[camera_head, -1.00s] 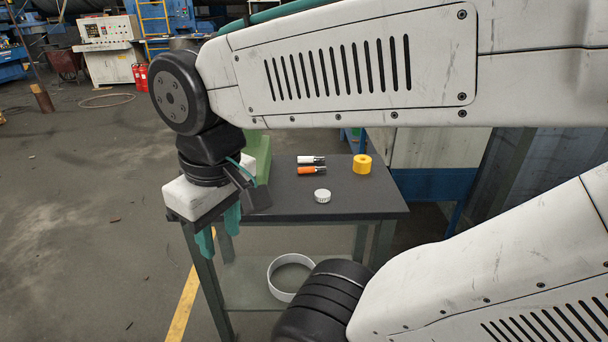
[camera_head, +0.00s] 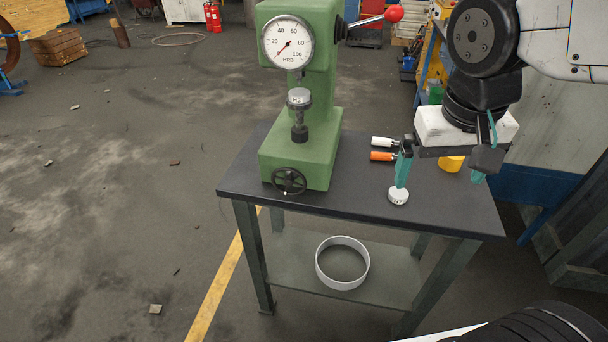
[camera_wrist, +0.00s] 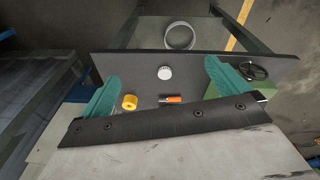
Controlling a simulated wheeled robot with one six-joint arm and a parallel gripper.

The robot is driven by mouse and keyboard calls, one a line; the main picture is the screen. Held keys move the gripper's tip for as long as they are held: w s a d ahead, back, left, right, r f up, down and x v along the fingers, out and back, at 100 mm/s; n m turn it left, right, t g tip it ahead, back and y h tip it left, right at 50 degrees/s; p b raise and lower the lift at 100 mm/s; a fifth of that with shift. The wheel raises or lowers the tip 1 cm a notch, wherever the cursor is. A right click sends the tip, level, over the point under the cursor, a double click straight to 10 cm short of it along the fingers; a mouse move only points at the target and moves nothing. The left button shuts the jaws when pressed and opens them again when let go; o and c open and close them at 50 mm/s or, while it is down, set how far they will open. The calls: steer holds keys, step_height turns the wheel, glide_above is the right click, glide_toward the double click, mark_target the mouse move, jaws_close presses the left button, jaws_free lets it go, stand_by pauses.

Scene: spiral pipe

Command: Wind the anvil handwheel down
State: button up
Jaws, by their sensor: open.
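The small dark anvil handwheel (camera_head: 289,181) is at the foot of the green hardness tester (camera_head: 318,152), on its front face. Above it a dark screw carries a round block marked H3 (camera_head: 299,97), below the dial (camera_head: 287,42). My gripper (camera_head: 440,175) is open with nothing between its teal fingers, to the right of the tester and over the table's right part. In the wrist view my gripper (camera_wrist: 162,72) has its fingers wide apart; the handwheel (camera_wrist: 253,71) shows just right of the right finger.
On the dark table (camera_head: 350,196) are a white disc (camera_head: 398,196) below one finger, an orange-handled item (camera_head: 383,156), a white-handled item (camera_head: 384,141) and a yellow ring (camera_head: 452,163). A white hoop (camera_head: 342,263) lies on the lower shelf. A red-knobbed lever (camera_head: 394,13) juts right from the tester.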

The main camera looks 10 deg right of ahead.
steer(key=w+a+f+m+t+h, duration=0.1)
steer(key=w+a+f, duration=0.3)
steer(key=w+a, duration=0.65)
steer(key=m+t, duration=0.1)
steer(key=t, duration=0.1)
glide_above(288, 177)
steer(key=s, duration=0.3)
step_height(288, 177, down, 7)
steer(key=shift+m, duration=0.3)
steer(key=x, duration=0.2)
steer(key=a+x, duration=0.1)
steer(key=x, duration=0.4)
steer(key=shift+w+f, duration=0.25)
steer(key=shift+f, duration=0.1)
steer(key=shift+w+f, duration=0.1)
steer(key=shift+f, duration=0.2)
steer(key=c, duration=1)
